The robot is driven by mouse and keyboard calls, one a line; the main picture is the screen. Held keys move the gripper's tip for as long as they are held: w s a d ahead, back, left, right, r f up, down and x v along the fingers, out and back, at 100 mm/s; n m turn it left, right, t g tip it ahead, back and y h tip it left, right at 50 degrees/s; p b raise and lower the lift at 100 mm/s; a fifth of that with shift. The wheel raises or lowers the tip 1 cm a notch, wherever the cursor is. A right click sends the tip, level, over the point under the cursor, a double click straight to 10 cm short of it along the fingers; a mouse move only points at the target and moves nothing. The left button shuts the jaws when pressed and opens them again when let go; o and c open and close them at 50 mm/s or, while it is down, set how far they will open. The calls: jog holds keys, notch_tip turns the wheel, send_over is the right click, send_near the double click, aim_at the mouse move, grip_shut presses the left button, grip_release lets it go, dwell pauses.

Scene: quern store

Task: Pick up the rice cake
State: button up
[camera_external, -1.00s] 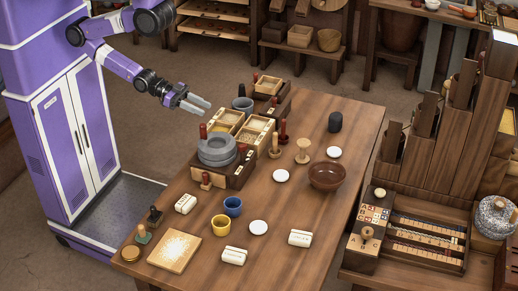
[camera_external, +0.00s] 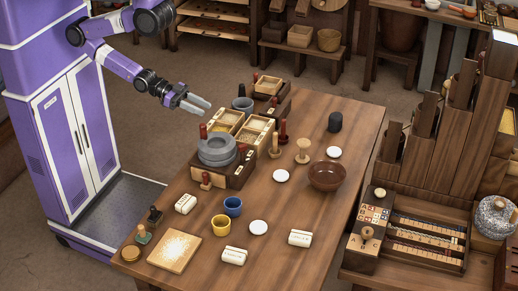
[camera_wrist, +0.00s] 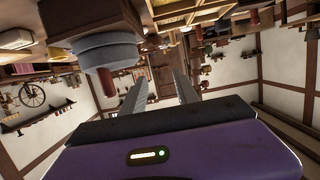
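I cannot tell which is meant. My gripper (camera_external: 198,104) is in the air beyond the table's left edge, well away from all of them. In the wrist view my gripper (camera_wrist: 158,88) has its two fingers apart with nothing held between them. No white disc shows clearly there.
A grey stone quern (camera_external: 216,150) stands on the table between my gripper and the discs, beside wooden trays (camera_external: 258,130). A brown bowl (camera_external: 326,175), blue cup (camera_external: 233,206), yellow cup (camera_external: 221,225) and square board (camera_external: 175,250) stand around.

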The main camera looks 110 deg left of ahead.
dwell(0.4)
jog(key=o, duration=0.8)
